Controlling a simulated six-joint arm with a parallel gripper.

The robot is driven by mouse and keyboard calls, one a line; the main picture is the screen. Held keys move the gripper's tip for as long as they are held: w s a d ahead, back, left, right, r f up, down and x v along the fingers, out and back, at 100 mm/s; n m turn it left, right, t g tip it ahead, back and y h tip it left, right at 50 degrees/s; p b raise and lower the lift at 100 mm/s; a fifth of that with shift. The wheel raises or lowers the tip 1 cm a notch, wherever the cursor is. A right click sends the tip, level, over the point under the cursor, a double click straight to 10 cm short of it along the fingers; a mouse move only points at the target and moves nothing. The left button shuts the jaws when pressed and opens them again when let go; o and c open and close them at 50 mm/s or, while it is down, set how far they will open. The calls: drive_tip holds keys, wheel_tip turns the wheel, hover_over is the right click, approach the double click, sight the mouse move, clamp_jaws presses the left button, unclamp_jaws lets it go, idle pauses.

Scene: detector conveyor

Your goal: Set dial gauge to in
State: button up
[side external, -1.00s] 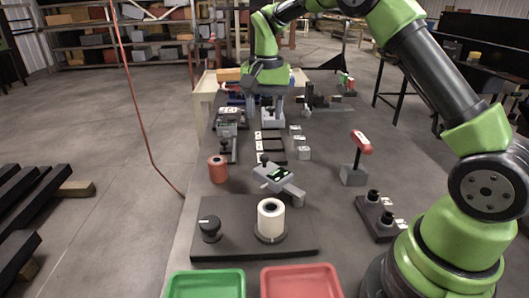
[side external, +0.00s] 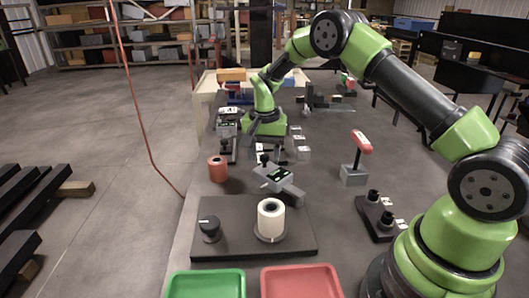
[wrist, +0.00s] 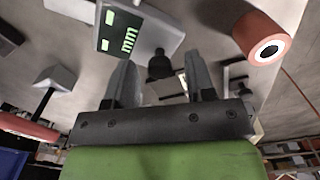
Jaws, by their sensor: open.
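A grey gauge (side external: 282,180) with a small dark display lies on the table. In the wrist view its display (wrist: 121,32) shows green "mm" lettering and sits left of my fingers. A black knob (wrist: 159,65) shows between my fingers in the wrist view, apart from them as far as I can see. My gripper (wrist: 160,72) is open and empty.
An orange-red roll (side external: 217,170) stands left of the gauge. A dark plate (side external: 290,243) in front carries a black knob (side external: 209,229) and a white roll (side external: 271,219). A red-handled lever (side external: 361,143) stands to the right. Green (side external: 206,285) and red (side external: 301,282) trays are nearest.

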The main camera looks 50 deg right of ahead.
drive_tip(key=shift+c, duration=0.5)
clamp_jaws()
drive_tip(key=shift+a, duration=0.1)
drive_tip(key=shift+a+n, duration=1)
drive_tip(key=shift+n, duration=0.1)
drive_tip(key=a+n, duration=0.1)
drive_tip(key=n, duration=0.1)
drive_tip(key=s+a+n, duration=0.1)
drive_tip(key=a, duration=0.1)
drive_tip(key=s+a+n, duration=0.1)
drive_tip(key=n, duration=0.1)
drive_tip(key=shift+a+n, duration=0.3)
drive_tip(key=shift+a, duration=0.1)
drive_tip(key=shift+s+a+n, duration=0.55)
drive_tip(key=shift+a+n, duration=0.1)
drive_tip(key=shift+n, duration=0.35)
